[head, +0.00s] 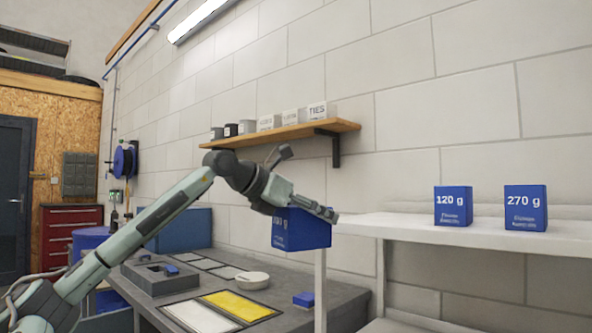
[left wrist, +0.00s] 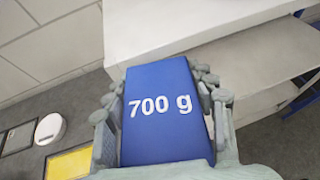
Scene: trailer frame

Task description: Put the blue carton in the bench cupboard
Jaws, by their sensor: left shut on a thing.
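A blue carton (head: 303,236) hangs in my left gripper (head: 320,211), above the right end of the workbench and at the left end of the white shelf. In the left wrist view the carton (left wrist: 165,118) reads "700 g" and sits between the two fingers, which are shut on its sides. Two more blue cartons stand upright on the white shelf, marked "120 g" (head: 453,206) and "270 g" (head: 526,208). I cannot make out the bench cupboard or its door. My right gripper is not in view.
A wooden wall shelf (head: 285,132) holds several boxes.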

